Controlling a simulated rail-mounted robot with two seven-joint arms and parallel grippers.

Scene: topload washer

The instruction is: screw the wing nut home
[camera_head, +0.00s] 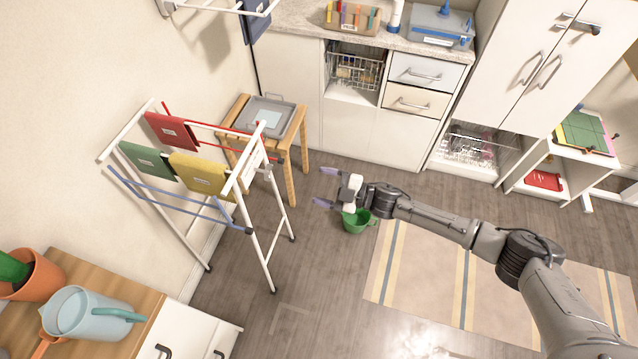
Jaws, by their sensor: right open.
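My right gripper (325,187) is open, with its two purple-tipped fingers apart and nothing seen between them. It points left toward the white drying rack (268,250), with a gap of floor between them in the picture. Small dark knobs show on the rack's right side, one at the end of a blue rail (190,211). I cannot tell whether any of them is the wing nut; no wing nut can be made out. My left gripper is not in view.
A green bucket (357,222) stands on the floor below my right gripper. A wooden stool (291,185) with a grey tray (283,108) stands behind the rack. A watering can (95,312) is at lower left. A striped rug (430,275) lies under my right arm.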

